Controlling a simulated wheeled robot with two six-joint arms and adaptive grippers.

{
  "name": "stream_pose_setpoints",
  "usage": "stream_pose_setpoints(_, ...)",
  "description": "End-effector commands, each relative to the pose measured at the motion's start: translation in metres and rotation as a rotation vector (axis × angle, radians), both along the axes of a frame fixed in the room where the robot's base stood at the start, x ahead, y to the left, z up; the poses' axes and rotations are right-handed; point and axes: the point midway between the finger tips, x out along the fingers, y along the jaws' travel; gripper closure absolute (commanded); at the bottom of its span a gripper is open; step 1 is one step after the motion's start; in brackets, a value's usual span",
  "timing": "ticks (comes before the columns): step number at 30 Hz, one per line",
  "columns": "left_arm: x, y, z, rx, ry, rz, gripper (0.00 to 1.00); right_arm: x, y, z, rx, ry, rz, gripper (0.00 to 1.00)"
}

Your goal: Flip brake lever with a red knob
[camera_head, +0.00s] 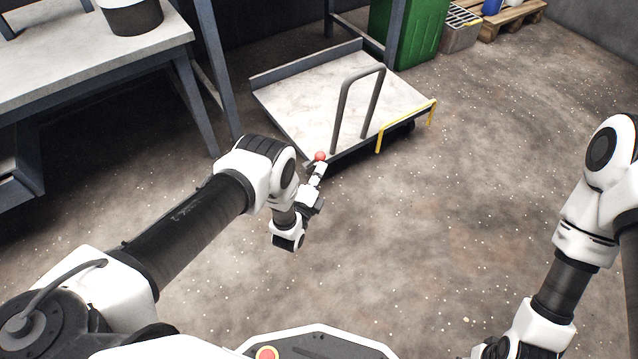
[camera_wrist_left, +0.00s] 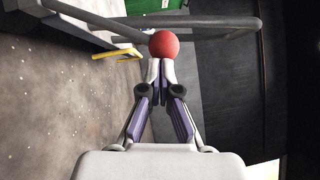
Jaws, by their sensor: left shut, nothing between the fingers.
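The red knob (camera_head: 320,156) of the brake lever is at the near edge of the platform cart (camera_head: 300,103). My left gripper (camera_head: 318,169) is right at the knob, on its near side. In the left wrist view the knob (camera_wrist_left: 164,44) shows round and whole just beyond my fingertips (camera_wrist_left: 162,67). The fingers are together and empty; the knob is not between them. Whether they touch it I cannot tell. The lever's stem is hidden. My right gripper (camera_head: 495,349) is low at the bottom edge, far from the cart, and its fingers are not clear.
The cart has a grey hoop handle (camera_head: 345,95) and a yellow bar (camera_head: 379,137) on its right side. A workbench (camera_head: 95,70) stands left, with a green bin (camera_head: 420,35) and pallet (camera_head: 510,20) behind. The floor to the right is clear.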

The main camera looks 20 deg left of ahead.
Motion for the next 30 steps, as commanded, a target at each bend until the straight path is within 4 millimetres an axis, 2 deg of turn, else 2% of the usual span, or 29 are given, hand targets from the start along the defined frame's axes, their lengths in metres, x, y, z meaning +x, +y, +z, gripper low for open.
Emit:
stream_pose_setpoints(1, 0.007, 0.004, 0.010, -0.024, 0.017, 0.002, 1.00, 0.000, 0.000, 0.008, 0.000, 0.000, 0.000, 0.53)
stream_pose_setpoints(7, 0.023, 0.021, 0.025, -0.052, 0.039, 0.003, 1.00, 0.000, 0.000, 0.021, 0.000, -0.001, 0.000, 0.53)
stream_pose_setpoints(12, 0.036, 0.036, 0.036, -0.163, 0.126, 0.002, 1.00, 0.000, 0.000, 0.030, 0.000, -0.001, 0.000, 0.53)
stream_pose_setpoints(17, 0.045, 0.049, 0.040, -0.245, 0.188, 0.000, 1.00, 0.000, 0.000, 0.032, 0.000, -0.001, 0.000, 0.53)
stream_pose_setpoints(21, 0.051, 0.057, 0.041, -0.244, 0.188, 0.001, 1.00, 0.000, 0.000, 0.032, 0.000, -0.001, 0.000, 0.53)
stream_pose_setpoints(30, 0.057, 0.063, 0.043, -0.242, 0.187, 0.001, 1.00, 0.000, 0.000, 0.032, 0.000, -0.001, 0.000, 0.53)
